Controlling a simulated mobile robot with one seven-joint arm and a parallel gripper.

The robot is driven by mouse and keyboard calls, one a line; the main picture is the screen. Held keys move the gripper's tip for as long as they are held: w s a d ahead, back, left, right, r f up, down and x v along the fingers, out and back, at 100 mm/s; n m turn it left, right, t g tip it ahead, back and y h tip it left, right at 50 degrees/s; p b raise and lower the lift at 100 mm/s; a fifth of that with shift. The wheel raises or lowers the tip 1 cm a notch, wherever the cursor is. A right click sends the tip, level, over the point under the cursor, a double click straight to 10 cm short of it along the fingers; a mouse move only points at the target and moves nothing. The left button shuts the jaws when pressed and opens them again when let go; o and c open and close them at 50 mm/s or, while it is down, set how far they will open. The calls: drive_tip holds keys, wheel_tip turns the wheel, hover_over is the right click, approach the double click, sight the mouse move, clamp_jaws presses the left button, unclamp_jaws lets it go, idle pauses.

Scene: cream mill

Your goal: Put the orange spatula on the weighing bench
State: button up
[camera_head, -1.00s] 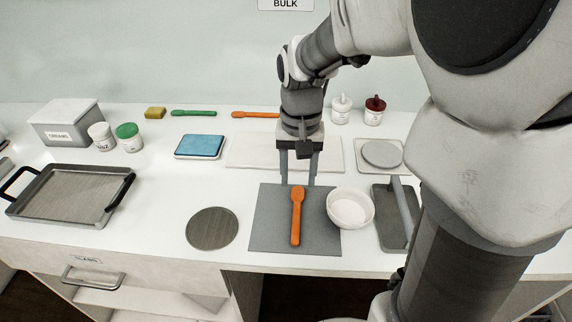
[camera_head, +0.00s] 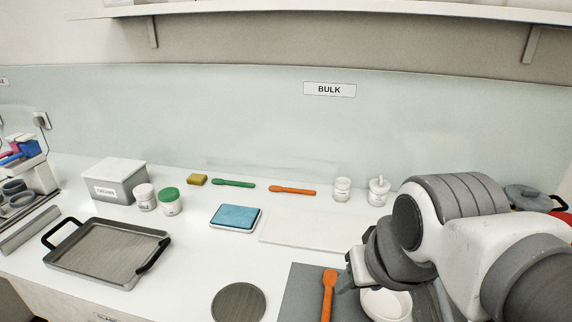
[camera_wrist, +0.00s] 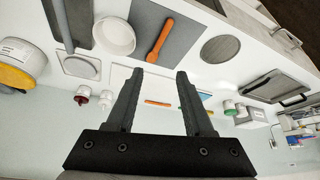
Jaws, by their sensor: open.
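One orange spatula (camera_head: 328,293) lies on a grey mat (camera_head: 296,293) at the front of the white bench. In the wrist view this spatula (camera_wrist: 159,41) lies beyond my fingertips, not touching them. A second orange spatula (camera_head: 292,190) lies at the back of the bench near the wall. It also shows in the wrist view (camera_wrist: 158,103), between my fingers. My gripper (camera_wrist: 160,74) is open and empty, with its two dark fingers apart. In the head view my arm hides the right part of the bench. No sign for a weighing bench is readable; the wall sign reads BULK.
A white bowl (camera_head: 386,304) stands right of the mat, partly behind my arm. A round dark disc (camera_head: 239,302) lies left of it. A tray (camera_head: 65,268) with handles, a blue pad (camera_head: 235,216), a green spatula (camera_head: 233,183) and jars stand further left. A white board (camera_head: 300,230) lies behind the mat.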

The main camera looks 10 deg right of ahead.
drive_tip(key=shift+o, duration=0.5)
drive_tip(key=shift+s, duration=0.2)
drive_tip(key=m+g+p, duration=0.3)
drive_tip(key=g+p, duration=0.1)
drive_tip(key=g, duration=0.1)
hover_over(327, 302)
wheel_tip(327, 302, down, 3)
drive_tip(key=f, duration=0.8)
drive_tip(key=f+b, duration=0.1)
drive_tip(key=f, duration=0.3)
drive_tip(key=shift+a, duration=0.25)
drive_tip(key=shift+d+f+b, duration=0.15)
drive_tip(key=shift+f+b, duration=0.05)
drive_tip(key=shift+f, duration=1.15)
drive_tip(key=shift+d+f+b, duration=0.15)
drive_tip(key=shift+f+b, duration=0.05)
drive_tip(key=shift+f, duration=1.1)
clamp_jaws()
